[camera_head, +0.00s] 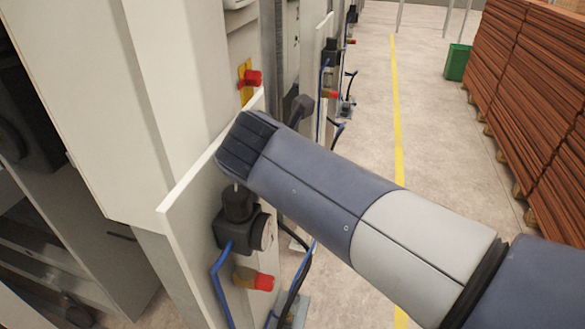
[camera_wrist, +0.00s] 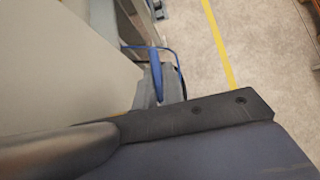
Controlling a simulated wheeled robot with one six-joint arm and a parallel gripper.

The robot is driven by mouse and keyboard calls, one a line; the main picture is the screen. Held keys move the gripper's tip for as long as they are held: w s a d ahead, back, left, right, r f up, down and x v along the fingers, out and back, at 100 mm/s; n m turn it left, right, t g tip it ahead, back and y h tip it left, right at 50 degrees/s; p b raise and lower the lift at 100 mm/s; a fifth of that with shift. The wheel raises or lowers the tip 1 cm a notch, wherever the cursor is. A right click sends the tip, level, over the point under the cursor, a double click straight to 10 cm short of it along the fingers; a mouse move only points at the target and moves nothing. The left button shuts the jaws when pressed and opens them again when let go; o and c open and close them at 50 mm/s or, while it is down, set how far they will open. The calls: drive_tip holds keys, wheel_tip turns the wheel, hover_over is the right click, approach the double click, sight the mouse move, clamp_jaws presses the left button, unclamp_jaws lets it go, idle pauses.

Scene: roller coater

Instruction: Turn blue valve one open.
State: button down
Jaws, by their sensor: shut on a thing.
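In the wrist view, a blue valve handle (camera_wrist: 156,74) stands upright between the grey fingers of my gripper (camera_wrist: 158,88), beside the pale machine panel. My gripper is shut on this handle. The valve's body is hidden below my wrist parts. In the head view, my arm reaches from the lower right to the panel and hides the gripper and the blue handle. I cannot read any number on the valve.
A white panel edge (camera_head: 178,195) stands close to my arm. Below it are a black fitting (camera_head: 238,205), blue hoses (camera_head: 219,280) and a red-capped fitting (camera_head: 264,282). Brown stacks (camera_head: 530,90) and a green bin (camera_head: 457,62) stand right. The floor between is clear.

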drive_tip(key=c, duration=1.5)
unclamp_jaws()
drive_tip(key=v, duration=1.1)
drive_tip(key=shift+w, duration=0.1)
drive_tip(key=x, duration=1.1)
